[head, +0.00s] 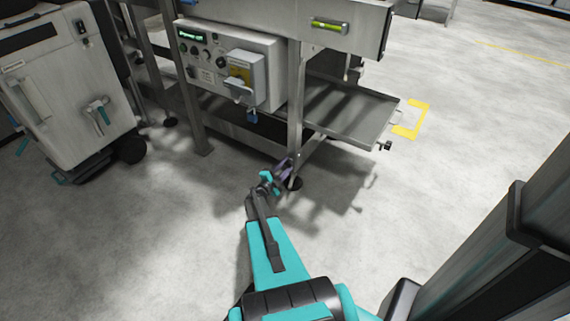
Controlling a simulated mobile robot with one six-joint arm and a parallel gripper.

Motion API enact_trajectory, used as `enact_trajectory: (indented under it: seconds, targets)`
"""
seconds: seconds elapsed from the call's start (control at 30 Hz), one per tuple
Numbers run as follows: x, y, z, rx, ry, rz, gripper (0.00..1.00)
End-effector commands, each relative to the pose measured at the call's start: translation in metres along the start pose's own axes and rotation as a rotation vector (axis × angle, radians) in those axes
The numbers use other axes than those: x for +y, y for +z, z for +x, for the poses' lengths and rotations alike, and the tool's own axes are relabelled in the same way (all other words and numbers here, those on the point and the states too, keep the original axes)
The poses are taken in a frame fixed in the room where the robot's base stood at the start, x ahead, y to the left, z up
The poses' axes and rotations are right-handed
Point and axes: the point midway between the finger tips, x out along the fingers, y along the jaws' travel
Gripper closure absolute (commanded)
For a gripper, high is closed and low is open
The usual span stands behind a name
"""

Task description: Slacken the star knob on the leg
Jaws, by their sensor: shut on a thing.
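My gripper (276,178) is at the lower end of the machine's front steel leg (295,130), close above the floor. It is shut on a small dark purplish knob (286,170) on that leg. The fingers and the arm hide part of the knob, so its star shape is hard to make out. The leg ends in a dark round foot (295,184) on the floor, just right of the gripper.
A control box (222,72) with a "Power off" display and a yellow-and-grey switch hangs above. A metal tray (350,112) sticks out at the right, near a yellow floor mark (412,120). A white wheeled cabinet (65,90) stands left. The front floor is clear.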

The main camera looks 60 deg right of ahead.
Motion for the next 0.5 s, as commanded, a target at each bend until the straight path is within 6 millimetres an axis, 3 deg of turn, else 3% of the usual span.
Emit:
enact_trajectory:
  seconds: [0.5]
  targets:
    - [-0.0024,-0.0014,0.002,0.0,0.0,-0.49,0.86]
